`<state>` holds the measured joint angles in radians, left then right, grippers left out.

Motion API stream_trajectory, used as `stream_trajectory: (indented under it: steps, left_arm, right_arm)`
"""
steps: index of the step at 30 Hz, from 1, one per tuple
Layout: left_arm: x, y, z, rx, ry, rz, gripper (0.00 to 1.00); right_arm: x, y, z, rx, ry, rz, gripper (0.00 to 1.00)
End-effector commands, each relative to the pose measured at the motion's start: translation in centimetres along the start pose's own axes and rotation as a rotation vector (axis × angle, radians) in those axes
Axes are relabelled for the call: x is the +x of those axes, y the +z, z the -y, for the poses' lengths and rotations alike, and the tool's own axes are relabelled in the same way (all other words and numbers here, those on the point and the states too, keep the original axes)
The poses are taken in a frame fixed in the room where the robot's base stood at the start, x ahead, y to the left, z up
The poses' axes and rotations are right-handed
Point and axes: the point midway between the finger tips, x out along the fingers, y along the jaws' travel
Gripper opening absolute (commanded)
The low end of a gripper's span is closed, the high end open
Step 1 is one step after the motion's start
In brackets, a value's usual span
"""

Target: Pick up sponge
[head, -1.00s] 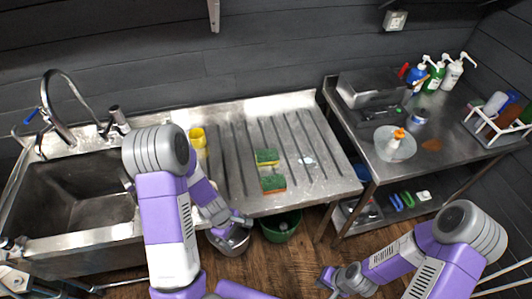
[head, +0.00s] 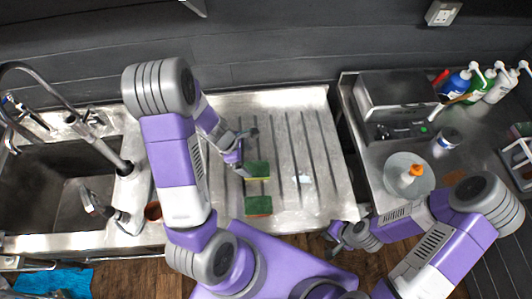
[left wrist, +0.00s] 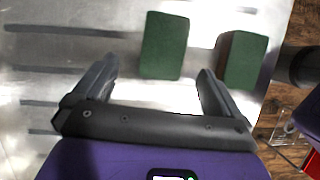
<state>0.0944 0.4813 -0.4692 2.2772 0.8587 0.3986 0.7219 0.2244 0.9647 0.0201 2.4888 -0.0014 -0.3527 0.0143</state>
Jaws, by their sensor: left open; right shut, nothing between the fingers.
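Two green-topped sponges lie on the ribbed steel drainboard. The farther sponge (head: 258,170) has a yellow side; the nearer sponge (head: 258,206) has a reddish-brown one. My left gripper (head: 247,152) is open and empty, just beside the farther sponge. In the left wrist view the farther sponge (left wrist: 164,45) lies ahead, between the lines of the open fingers (left wrist: 158,68). The nearer sponge (left wrist: 243,60) lies to the right, just beyond the right finger. I cannot tell the gripper's height above the board. My right gripper (head: 338,236) is shut and empty, by the drainboard's front right corner.
The drainboard (head: 312,195) is otherwise mostly clear, with a small pale mark near its middle. A sink (head: 50,190) with taps lies left.

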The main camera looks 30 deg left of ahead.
Motion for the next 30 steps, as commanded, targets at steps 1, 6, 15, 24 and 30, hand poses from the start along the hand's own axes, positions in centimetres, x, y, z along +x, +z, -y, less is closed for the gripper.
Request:
stream_trajectory:
  steps: [1, 6, 15, 24, 30]
  left_arm:
    - [0.5, -0.1, 0.1, -0.002, -0.002, 0.0, 0.99]
    - [2.5, -0.1, 0.0, -0.001, -0.002, -0.001, 0.99]
    - [6.7, 0.4, -0.2, -0.001, -0.002, -0.001, 0.99]
    - [7.4, 0.6, -0.3, 0.0, 0.0, 0.0, 0.99]
    - [7.5, 0.6, -0.2, 0.0, 0.0, -0.001, 0.99]
  right_arm:
    - [0.2, 0.1, -0.1, 0.001, 0.0, 0.003, 0.0]
    - [1.1, 0.1, -0.5, 0.001, 0.001, 0.004, 0.0]
    - [2.8, 0.0, -1.1, 0.001, 0.0, 0.002, 0.0]
    - [3.0, 0.0, -1.1, 0.001, 0.0, 0.002, 0.0]
    - [3.0, 0.0, -1.1, 0.001, 0.0, 0.002, 0.0]
